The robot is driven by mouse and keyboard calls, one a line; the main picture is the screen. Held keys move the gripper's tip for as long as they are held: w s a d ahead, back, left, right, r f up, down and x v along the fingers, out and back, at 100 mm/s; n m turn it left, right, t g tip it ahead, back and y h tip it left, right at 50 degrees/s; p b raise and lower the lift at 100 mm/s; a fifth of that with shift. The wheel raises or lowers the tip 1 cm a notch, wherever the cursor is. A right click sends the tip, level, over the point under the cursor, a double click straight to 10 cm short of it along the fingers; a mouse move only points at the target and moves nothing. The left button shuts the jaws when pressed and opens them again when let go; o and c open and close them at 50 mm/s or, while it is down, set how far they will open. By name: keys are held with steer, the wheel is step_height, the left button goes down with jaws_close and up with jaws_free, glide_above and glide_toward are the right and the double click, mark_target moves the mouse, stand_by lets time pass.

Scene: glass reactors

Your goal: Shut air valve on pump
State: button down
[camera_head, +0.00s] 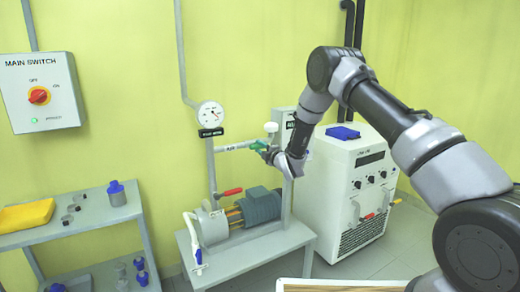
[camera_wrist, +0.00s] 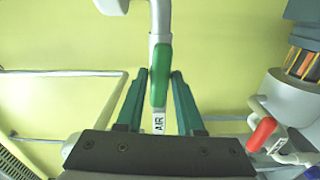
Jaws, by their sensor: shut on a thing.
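The air valve has a green handle (camera_wrist: 160,72) on a pale pipe with an AIR label (camera_wrist: 158,123). In the head view this valve (camera_head: 258,146) is on the pipe branch right of the gauge, above the pump (camera_head: 262,206). My gripper (camera_wrist: 159,78) has its green fingers on both sides of the handle and is shut on it. In the wrist view the handle looks in line with the pipe. In the head view my gripper (camera_head: 272,153) comes from the right and partly hides the valve.
A red-handled valve (camera_head: 231,192) sits lower, near the pump; its red handle (camera_wrist: 262,133) shows at right in the wrist view. A round gauge (camera_head: 210,114) is on the upright pipe. A white cooling unit (camera_head: 350,180) stands right of the pump table, a shelf (camera_head: 85,222) left.

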steer(key=m, duration=0.5)
steer(key=shift+d, duration=0.1)
steer(key=m, duration=0.3)
steer(key=shift+m, duration=0.3)
steer(key=m, duration=0.3)
steer(key=shift+m, duration=0.3)
steer(key=m, duration=0.4)
steer(key=shift+f+m, duration=0.1)
steer(key=shift+m, duration=0.3)
steer(key=c, duration=0.7)
jaws_free()
steer(key=shift+s, duration=0.1)
